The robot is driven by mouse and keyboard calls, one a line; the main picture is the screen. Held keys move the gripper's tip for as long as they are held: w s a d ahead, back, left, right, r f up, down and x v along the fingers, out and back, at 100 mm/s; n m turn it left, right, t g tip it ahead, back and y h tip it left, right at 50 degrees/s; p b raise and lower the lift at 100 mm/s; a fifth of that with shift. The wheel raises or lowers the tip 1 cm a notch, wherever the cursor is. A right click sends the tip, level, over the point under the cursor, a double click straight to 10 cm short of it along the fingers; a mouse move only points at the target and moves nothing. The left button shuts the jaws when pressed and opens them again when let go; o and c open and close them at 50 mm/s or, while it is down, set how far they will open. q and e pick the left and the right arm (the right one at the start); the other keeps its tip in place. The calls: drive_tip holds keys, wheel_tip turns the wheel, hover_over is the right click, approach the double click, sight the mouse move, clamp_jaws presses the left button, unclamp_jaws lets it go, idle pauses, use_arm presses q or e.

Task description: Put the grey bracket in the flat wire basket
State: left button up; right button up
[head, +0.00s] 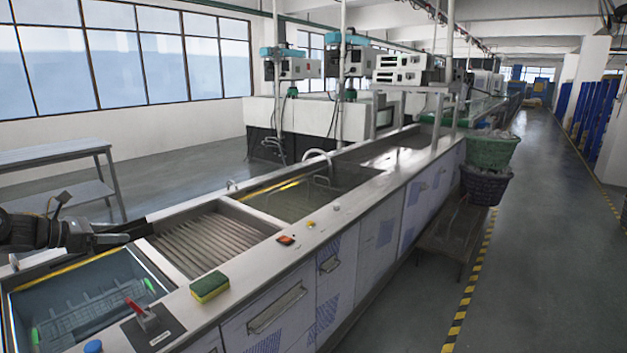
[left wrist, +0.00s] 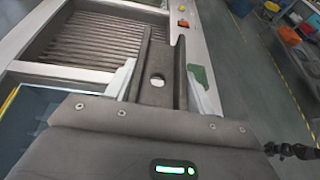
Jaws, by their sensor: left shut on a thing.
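My left gripper (head: 116,238) reaches in from the left, above the edge between the blue-lined tank and the ribbed basin. It is shut on the grey bracket (left wrist: 157,88), a dark grey piece with a round hole and two upright sides, which sits between the pale fingers in the left wrist view. In the head view the bracket (head: 136,229) shows as a small dark shape past the fingers. A wire basket (head: 85,308) with green handles lies low in the blue-lined tank at lower left. My right gripper is not clearly seen; a dark arm part shows at the right edge of the left wrist view.
The ribbed basin (head: 207,238) lies right of the gripper, with a liquid-filled tank (head: 315,195) beyond. A yellow-green sponge (head: 209,287), a red-handled switch (head: 139,309) and a blue knob (head: 93,347) stand on the front ledge. A grey shelf (head: 60,153) stands behind at left.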

sight(130, 232)
use_arm(q)
drive_tip(key=d, duration=0.1)
drive_tip(key=w+d, duration=0.2)
drive_tip(key=shift+w+d+f+m+g+h, duration=0.1)
drive_tip(key=shift+f+m+g+h, duration=0.2)
drive_tip(key=shift+f, duration=0.1)
drive_tip(key=w+d+m+g+h, duration=0.2)
drive_tip(key=d+m, duration=0.1)
drive_tip(key=d, duration=1.2)
drive_tip(key=w+d+m+g+h, duration=0.1)
drive_tip(key=w+d+m+g, duration=0.15)
drive_tip(key=d, duration=1.25)
drive_tip(key=s+d+f+g+h, duration=0.1)
drive_tip(key=s+d+f, duration=0.3)
drive_tip(key=s, duration=0.2)
drive_tip(key=s+d+f+g, duration=0.1)
drive_tip(key=s+d+f, duration=0.35)
drive_tip(key=s, duration=0.25)
drive_tip(key=s+a+f+n+t+y, duration=0.15)
drive_tip(key=s+a, duration=0.25)
drive_tip(key=s, duration=0.4)
drive_tip(key=s+a+f+n+t+y, duration=0.1)
drive_tip(key=s+a+f+t, duration=0.15)
drive_tip(key=s+a, duration=0.45)
wheel_tip(130, 232, down, 6)
drive_tip(key=s+d+n+t+y, duration=0.3)
drive_tip(key=n+t+y, duration=0.1)
drive_tip(key=n, duration=0.1)
drive_tip(key=shift+r+n, duration=0.25)
drive_tip(key=shift+n, duration=0.05)
